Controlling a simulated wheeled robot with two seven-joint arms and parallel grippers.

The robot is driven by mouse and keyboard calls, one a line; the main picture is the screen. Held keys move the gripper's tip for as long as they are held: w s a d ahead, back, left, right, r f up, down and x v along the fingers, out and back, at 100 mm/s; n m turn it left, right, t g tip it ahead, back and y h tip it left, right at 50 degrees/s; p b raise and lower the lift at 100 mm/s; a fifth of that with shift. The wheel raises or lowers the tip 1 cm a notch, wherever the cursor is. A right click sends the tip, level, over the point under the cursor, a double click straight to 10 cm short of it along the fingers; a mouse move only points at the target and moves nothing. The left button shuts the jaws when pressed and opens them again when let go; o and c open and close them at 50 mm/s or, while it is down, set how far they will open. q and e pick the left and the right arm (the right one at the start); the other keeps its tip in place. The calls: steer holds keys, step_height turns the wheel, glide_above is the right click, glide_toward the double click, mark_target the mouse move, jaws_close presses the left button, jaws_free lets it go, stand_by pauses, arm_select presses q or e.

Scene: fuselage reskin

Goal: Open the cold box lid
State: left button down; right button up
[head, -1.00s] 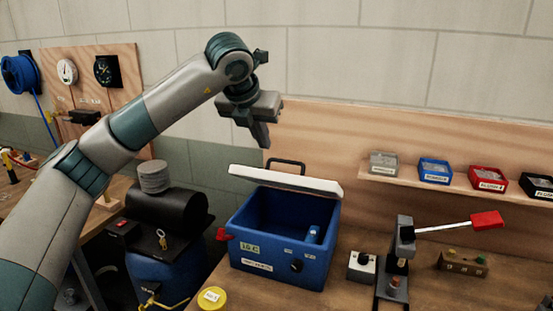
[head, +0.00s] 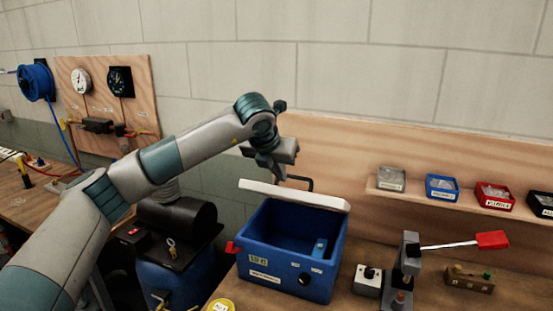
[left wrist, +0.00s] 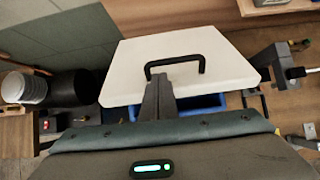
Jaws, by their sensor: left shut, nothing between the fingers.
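The blue cold box (head: 275,270) stands on the bench in the head view. Its white lid (head: 295,195) is raised and tilted up at the back edge, and the inside of the box shows. The lid's black handle (head: 308,180) is on the far side of the lid. In the left wrist view the lid's outer face (left wrist: 190,55) and handle (left wrist: 203,66) face the camera. My left gripper (head: 277,178) is shut and empty behind the lid, close to the handle. Its fingers (left wrist: 158,95) appear beside the handle's left end; contact cannot be told. My right gripper is not in view.
A blue item (head: 320,246) is inside the box. A lever press with a red handle (head: 492,240) and a small switch box (head: 367,280) stand to the right. A shelf with bins (head: 441,186) is on the back board. A black tank (head: 180,224) is at left.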

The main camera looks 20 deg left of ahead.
arm_select(q)
steer(key=shift+x, duration=0.95)
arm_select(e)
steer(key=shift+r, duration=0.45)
arm_select(q)
steer(key=shift+r, duration=0.15)
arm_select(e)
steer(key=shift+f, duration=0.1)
